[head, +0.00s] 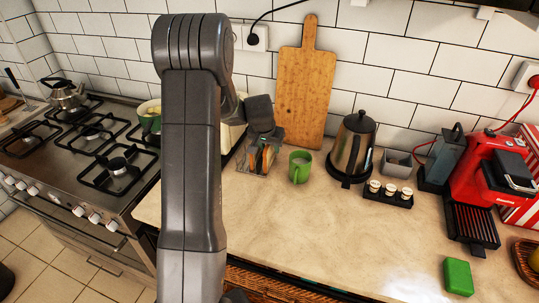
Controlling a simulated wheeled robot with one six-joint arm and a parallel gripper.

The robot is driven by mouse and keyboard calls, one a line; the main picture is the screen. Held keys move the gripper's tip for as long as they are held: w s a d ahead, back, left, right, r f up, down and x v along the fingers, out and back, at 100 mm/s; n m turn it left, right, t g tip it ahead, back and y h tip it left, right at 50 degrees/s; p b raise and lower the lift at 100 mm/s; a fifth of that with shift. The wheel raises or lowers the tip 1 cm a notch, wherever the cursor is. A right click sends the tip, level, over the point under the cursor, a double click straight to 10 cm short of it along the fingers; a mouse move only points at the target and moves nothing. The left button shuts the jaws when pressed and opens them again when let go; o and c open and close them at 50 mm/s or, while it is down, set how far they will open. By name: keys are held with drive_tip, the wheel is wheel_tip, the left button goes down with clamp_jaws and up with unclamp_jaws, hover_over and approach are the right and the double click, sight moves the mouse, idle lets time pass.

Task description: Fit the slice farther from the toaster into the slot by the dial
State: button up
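A cream body that looks like the toaster (233,134) stands on the counter against the wall. My arm covers most of it, and its slots and dial are hidden. My gripper (264,140) points down just right of it; its dark wrist shows, but its fingertips are not clear. Right below the gripper is a small clear-sided holder (259,161) with thin upright brownish and coloured pieces in it. I cannot tell whether these are the bread slices, or whether the gripper touches or holds one.
A green mug (300,166) stands close right of the holder. A cutting board (306,85) leans on the wall behind. A kettle (352,146), a tray of small cups (388,193) and a red coffee machine (490,170) stand farther right. The front middle counter (330,230) is clear.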

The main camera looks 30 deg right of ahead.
clamp_jaws()
drive_tip(key=shift+r, duration=0.15)
